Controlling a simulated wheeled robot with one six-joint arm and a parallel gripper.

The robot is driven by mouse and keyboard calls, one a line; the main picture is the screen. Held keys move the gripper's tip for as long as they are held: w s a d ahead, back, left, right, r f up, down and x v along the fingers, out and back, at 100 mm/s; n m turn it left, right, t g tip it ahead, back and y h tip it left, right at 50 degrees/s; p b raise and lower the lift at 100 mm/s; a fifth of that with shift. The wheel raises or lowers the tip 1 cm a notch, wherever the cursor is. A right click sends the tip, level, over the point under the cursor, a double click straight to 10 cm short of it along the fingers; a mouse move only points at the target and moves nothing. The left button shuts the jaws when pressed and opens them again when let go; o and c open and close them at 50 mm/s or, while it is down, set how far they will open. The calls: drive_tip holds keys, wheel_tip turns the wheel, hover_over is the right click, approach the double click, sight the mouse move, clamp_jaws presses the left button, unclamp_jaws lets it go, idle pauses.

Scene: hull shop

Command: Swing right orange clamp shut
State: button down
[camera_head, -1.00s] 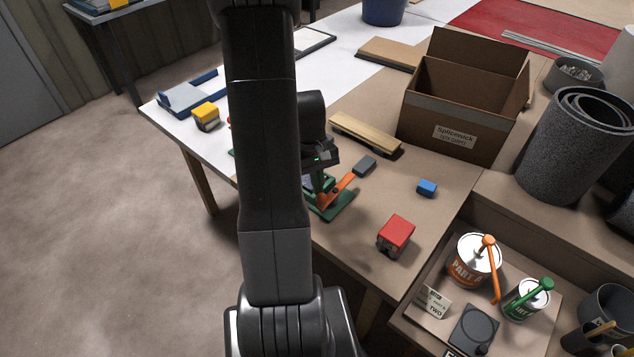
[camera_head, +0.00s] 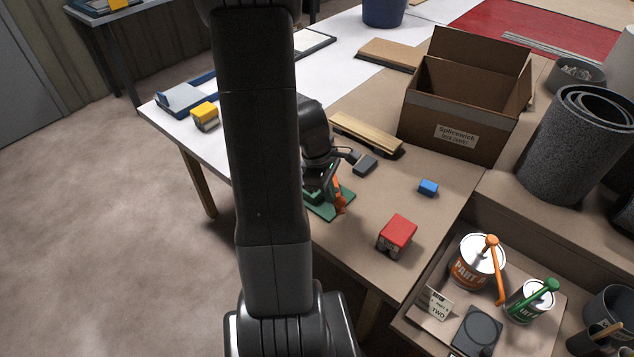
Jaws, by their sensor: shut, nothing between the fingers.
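The right orange clamp (camera_head: 339,196) sits at the right end of a green base plate (camera_head: 328,207) near the table's front edge. Its orange arm now looks short and steep, with its lower end at the plate's right side. My gripper (camera_head: 332,168) is shut and empty, just above and behind the orange arm. I cannot tell whether it touches the arm, or whether the clamp is fully closed. My own arm hides the left part of the fixture and any left clamp.
A wooden strip (camera_head: 366,134) lies behind. A cardboard box (camera_head: 466,105) stands at the back right. A lower tray (camera_head: 411,318) holds cans.

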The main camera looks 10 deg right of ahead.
drive_tip(key=n, duration=0.1)
drive_tip(key=d+n, duration=0.1)
drive_tip(key=shift+s+d+n+t, duration=0.1)
drive_tip(key=shift+s+n+t, duration=0.2)
drive_tip(key=shift+s+n, duration=0.1)
drive_tip(key=n, duration=0.1)
drive_tip(key=d+n+t, duration=0.1)
drive_tip(key=n, duration=0.1)
drive_tip(key=shift+s+d+n+p, duration=0.1)
drive_tip(key=shift+d+n+p, duration=0.2)
drive_tip(key=shift+p, duration=0.1)
drive_tip(key=shift+d, duration=0.2)
drive_tip(key=shift+d, duration=0.15)
